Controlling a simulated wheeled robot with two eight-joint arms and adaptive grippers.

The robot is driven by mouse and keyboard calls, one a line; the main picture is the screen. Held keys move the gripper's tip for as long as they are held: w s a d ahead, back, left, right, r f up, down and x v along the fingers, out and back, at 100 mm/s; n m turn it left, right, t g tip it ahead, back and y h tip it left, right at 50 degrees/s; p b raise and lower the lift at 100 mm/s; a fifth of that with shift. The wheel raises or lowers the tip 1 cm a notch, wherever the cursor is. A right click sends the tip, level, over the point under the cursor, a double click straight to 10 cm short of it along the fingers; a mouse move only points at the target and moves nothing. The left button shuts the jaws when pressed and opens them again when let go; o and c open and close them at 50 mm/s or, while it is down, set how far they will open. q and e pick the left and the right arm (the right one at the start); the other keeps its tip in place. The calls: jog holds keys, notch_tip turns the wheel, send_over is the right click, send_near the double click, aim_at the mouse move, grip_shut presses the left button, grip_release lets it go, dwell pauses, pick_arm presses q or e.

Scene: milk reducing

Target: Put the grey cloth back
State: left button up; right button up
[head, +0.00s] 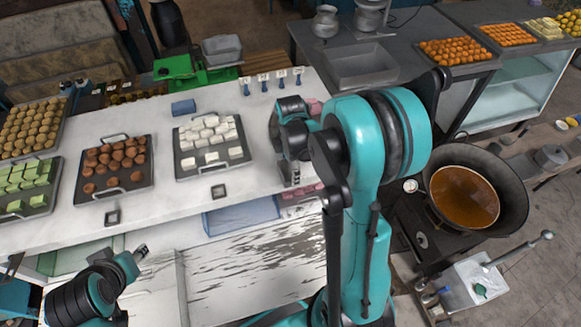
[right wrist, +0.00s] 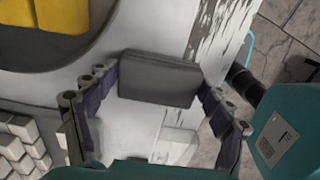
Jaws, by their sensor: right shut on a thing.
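The grey cloth (right wrist: 158,79) is a folded, flat block in the right wrist view, between the fingertips of my right gripper (right wrist: 157,85). The gripper is shut on it, with one finger at each end. The white counter shows beneath; I cannot tell whether the cloth touches it. In the head view my right gripper (head: 291,176) is over the counter's front edge, right of the tray of white cubes, and the cloth cannot be made out there. My left gripper (head: 141,251) is low at the left, in front of the counter; its fingers are too small to read.
The white counter (head: 165,207) holds trays of sweets, including white cubes (head: 211,140) and brown balls (head: 113,163). A blue block (head: 183,108) and green scale (head: 180,68) stand behind. A wok of brown liquid (head: 465,197) is at right. Yellow pieces (right wrist: 58,15) lie near the cloth.

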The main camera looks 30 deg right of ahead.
jog(key=shift+f, duration=0.25)
jog(key=o, duration=1.2)
jog(key=shift+w, duration=0.1)
jog(key=shift+c, duration=0.2)
jog(key=shift+r, duration=0.1)
